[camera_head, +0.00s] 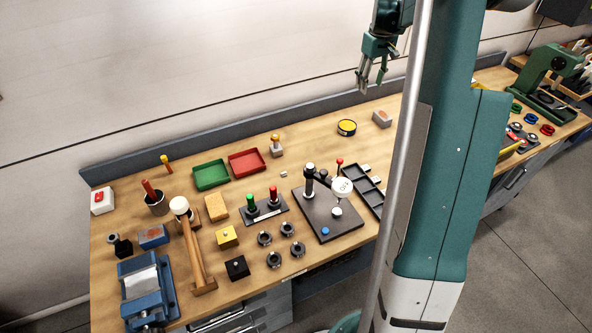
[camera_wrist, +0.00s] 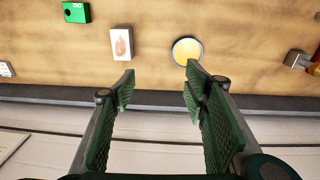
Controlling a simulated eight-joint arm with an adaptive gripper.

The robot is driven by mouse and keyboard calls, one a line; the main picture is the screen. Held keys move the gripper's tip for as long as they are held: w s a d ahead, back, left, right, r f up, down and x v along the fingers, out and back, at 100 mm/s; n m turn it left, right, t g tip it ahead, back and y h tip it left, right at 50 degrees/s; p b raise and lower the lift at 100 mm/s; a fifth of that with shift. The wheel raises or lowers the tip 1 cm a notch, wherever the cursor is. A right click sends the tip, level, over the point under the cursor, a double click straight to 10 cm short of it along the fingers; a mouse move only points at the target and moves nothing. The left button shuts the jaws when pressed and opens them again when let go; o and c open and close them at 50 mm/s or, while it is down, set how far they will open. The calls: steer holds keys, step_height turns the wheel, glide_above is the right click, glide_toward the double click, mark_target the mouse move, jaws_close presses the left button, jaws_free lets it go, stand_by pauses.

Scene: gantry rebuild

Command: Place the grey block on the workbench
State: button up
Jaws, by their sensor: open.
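A grey block (camera_head: 382,118) with an orange-brown patch on its top lies at the back of the wooden workbench (camera_head: 320,148), near my column. In the wrist view this block (camera_wrist: 122,43) looks pale and lies on the bare wood, just beyond the left fingertip. My gripper (camera_head: 371,86) hangs above the back edge of the bench, fingers pointing down. In the wrist view the two green fingers of my gripper (camera_wrist: 158,82) are spread apart with nothing between them. The block is apart from both fingers.
A yellow round tin (camera_head: 347,127) is beside the grey block; it also shows in the wrist view (camera_wrist: 187,51). A raised ledge (camera_head: 240,124) runs along the bench back. A smaller grey block with an orange-topped piece (camera_head: 277,150), trays and tools stand further left.

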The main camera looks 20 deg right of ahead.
steer(key=s+a+r+t, duration=0.1)
steer(key=s+a+r, duration=0.35)
steer(key=a, duration=0.55)
steer(key=s+a+r+t, duration=0.1)
steer(key=s+a+r, duration=0.35)
steer(key=a, duration=0.55)
steer(key=s+a+r+t, duration=0.1)
steer(key=s+a+r, duration=0.35)
steer(key=a, duration=0.55)
steer(key=s+a+f+t, duration=0.1)
steer(key=s+a+f, duration=0.2)
steer(key=s+a, duration=0.6)
steer(key=s+a+f+t, duration=0.2)
steer(key=s+a, duration=0.8)
steer(key=s, duration=0.3)
steer(key=shift+a+f+y, duration=0.2)
steer(key=shift+f+y, duration=0.1)
steer(key=shift+f, duration=0.1)
